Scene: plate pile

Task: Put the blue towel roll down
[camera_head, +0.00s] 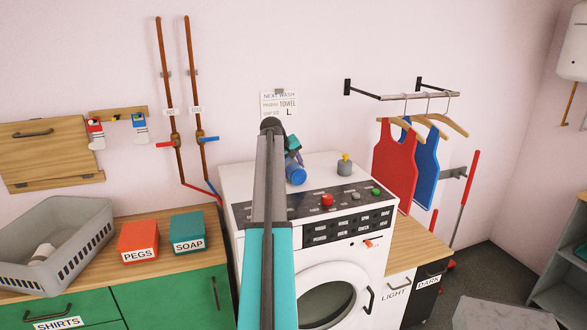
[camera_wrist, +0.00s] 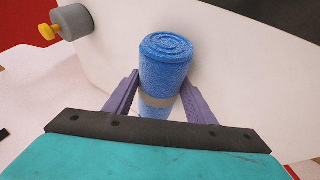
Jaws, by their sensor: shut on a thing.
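My gripper (camera_head: 294,155) is shut on the roll. My arm hides part of the machine's top and front in the head view. I cannot tell whether the roll's lower end touches the machine top.
A red pegs box (camera_head: 139,239) and teal soap box (camera_head: 187,231) sit on the left counter beside a grey basket (camera_head: 90,240). Red and blue tops hang at right.

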